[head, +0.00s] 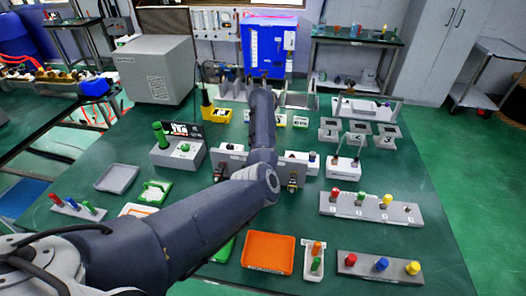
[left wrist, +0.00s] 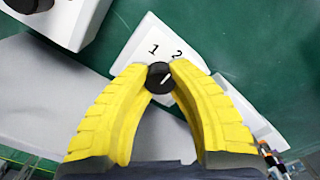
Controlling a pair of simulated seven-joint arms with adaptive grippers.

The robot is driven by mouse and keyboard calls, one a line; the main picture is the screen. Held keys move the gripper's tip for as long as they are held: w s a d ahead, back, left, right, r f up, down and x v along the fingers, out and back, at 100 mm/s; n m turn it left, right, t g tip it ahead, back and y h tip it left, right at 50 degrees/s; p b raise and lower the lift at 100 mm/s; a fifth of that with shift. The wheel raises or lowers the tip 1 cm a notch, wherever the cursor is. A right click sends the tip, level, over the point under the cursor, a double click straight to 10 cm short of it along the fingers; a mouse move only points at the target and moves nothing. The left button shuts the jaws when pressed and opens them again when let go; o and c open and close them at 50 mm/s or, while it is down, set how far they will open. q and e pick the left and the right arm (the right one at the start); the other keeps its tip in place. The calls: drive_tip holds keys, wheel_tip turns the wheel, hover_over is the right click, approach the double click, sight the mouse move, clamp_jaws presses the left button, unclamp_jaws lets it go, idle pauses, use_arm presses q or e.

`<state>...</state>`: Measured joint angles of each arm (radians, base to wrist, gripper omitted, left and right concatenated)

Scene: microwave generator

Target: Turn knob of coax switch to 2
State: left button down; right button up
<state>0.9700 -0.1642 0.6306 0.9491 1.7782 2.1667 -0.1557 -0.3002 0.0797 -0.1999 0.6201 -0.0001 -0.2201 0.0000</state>
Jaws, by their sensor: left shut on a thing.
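The coax switch (left wrist: 133,64) is a white block in the left wrist view, marked 1 and 2 on top. Its round black knob (left wrist: 158,78) has a white pointer line. The line slants up and to the right, roughly toward the 2. My left gripper (left wrist: 158,80) has its two yellow fingers shut on the knob, one on each side. In the head view my left arm reaches from the lower left to the back middle of the table, and it hides its gripper and the knob. My right gripper is in neither view.
Near my arm stand a grey box with a green post (head: 160,135) and upright metal panels. An orange tray (head: 268,252), a grey tray (head: 117,178) and racks of coloured pegs (head: 380,264) lie in front. In the left wrist view another white device (left wrist: 66,20) is at the upper left.

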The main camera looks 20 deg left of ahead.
use_arm(q)
drive_tip(key=c, duration=1.5)
unclamp_jaws()
drive_tip(key=shift+s+d+f, duration=0.1)
drive_tip(key=shift+s+d, duration=0.05)
drive_tip(key=shift+d, duration=0.2)
drive_tip(key=o, duration=0.4)
drive_tip(key=shift+a, duration=0.15)
drive_tip(key=shift+o, duration=0.2)
wheel_tip(320, 180, up, 12)
drive_tip(key=shift+a, duration=0.15)
